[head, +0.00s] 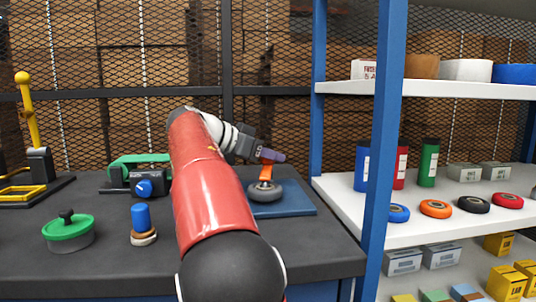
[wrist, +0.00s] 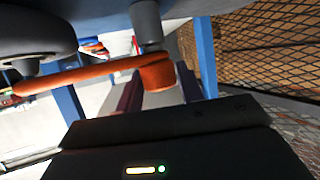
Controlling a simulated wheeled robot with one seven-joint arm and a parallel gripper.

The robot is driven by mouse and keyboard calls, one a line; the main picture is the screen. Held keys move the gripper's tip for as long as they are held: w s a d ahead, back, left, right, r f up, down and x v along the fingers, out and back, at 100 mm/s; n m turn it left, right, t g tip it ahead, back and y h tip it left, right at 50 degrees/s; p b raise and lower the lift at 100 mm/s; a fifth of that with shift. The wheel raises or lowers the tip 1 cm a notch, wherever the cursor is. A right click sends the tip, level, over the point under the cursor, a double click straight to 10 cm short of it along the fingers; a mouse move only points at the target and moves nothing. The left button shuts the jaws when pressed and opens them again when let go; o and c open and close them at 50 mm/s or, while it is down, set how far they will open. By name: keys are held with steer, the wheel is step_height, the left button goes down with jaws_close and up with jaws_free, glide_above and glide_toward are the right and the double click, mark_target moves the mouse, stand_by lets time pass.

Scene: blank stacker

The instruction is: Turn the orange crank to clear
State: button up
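The orange crank (head: 265,173) stands on a dark grey round wheel (head: 266,192), on a blue plate near the bench's right end. In the wrist view, the crank's long orange bar (wrist: 85,74) runs across to a thick orange end (wrist: 157,73), with a grey post (wrist: 146,22) at that end. The grey wheel (wrist: 35,30) is at upper left there.
Left on the bench are a green-lidded pot (head: 67,235), a blue-topped knob (head: 141,217), a green device with blue dial (head: 143,188) and a yellow lever stand (head: 35,150). A blue shelf post (head: 384,130) rises close on the right. Wire mesh stands behind.

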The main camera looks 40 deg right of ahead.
jaws_close()
steer(key=shift+f+n+t+b, duration=0.2)
steer(key=shift+n+t+b, duration=0.15)
steer(key=shift+b, duration=0.25)
steer(key=shift+n+t+b, duration=0.25)
steer(key=shift+t+b, duration=0.1)
steer(key=shift+b, duration=0.1)
steer(key=n+t+b, duration=0.2)
steer(key=b, duration=0.1)
steer(key=shift+s+f+t, duration=0.1)
steer(key=shift+t, duration=0.2)
steer(key=n+t+b, duration=0.1)
steer(key=n+t, duration=0.1)
steer(key=shift+n+t+y, duration=0.3)
steer(key=shift+t, duration=0.1)
steer(key=shift+r+n+t+y+b, duration=0.2)
steer(key=shift+n+t+y, duration=0.25)
steer(key=shift+n+t, duration=0.3)
steer(key=shift+r+n+t+y+b, duration=0.1)
steer(key=shift+n+t+y+b, duration=0.1)
steer(key=shift+n+t+y, duration=0.4)
steer(key=shift+n+t, duration=0.25)
